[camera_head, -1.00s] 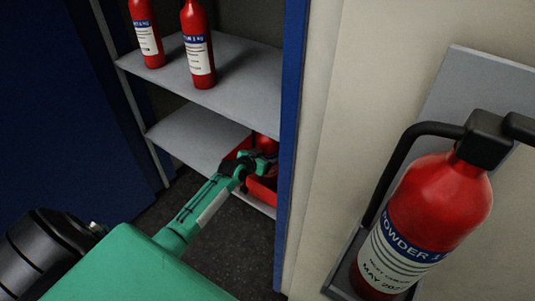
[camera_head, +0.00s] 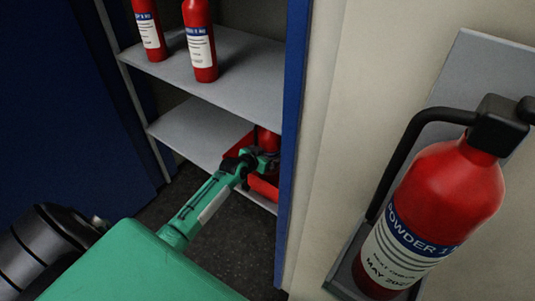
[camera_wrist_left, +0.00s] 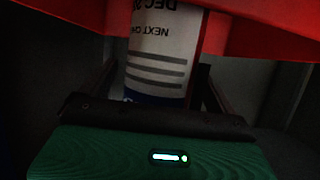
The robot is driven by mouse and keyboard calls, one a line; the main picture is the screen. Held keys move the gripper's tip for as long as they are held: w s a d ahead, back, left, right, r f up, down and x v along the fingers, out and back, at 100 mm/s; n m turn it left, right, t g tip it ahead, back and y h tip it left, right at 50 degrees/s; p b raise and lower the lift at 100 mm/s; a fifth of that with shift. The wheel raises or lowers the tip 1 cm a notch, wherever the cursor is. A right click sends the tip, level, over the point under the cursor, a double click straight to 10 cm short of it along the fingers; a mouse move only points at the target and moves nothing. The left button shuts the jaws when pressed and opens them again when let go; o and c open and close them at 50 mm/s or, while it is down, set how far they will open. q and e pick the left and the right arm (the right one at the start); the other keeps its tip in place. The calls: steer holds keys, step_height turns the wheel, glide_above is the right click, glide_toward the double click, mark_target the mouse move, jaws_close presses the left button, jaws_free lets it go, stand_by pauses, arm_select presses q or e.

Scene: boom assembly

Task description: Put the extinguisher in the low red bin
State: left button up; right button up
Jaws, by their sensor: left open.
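A red extinguisher (camera_head: 267,140) stands in the low red bin (camera_head: 263,188) on the cabinet's lower shelf, partly hidden by my gripper and the blue cabinet edge. My left gripper (camera_head: 261,163) reaches in at the bin. In the left wrist view, the extinguisher's white label (camera_wrist_left: 160,45) shows upside down between the two dark fingers. The gripper (camera_wrist_left: 152,88) is open around the extinguisher; whether a finger touches it is unclear. The bin's red wall (camera_wrist_left: 262,35) crosses the top of that view. My right gripper is not in view.
Two more extinguishers (camera_head: 200,45) (camera_head: 148,28) stand on the upper shelf (camera_head: 240,75). Another large extinguisher (camera_head: 440,200) sits in a wall bracket at the right. The blue cabinet edge (camera_head: 292,120) is close to the right of my gripper. The lower shelf (camera_head: 190,130) is bare at left.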

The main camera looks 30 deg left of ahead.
arm_select(q)
steer(key=p+v, duration=0.2)
steer(key=v, duration=1)
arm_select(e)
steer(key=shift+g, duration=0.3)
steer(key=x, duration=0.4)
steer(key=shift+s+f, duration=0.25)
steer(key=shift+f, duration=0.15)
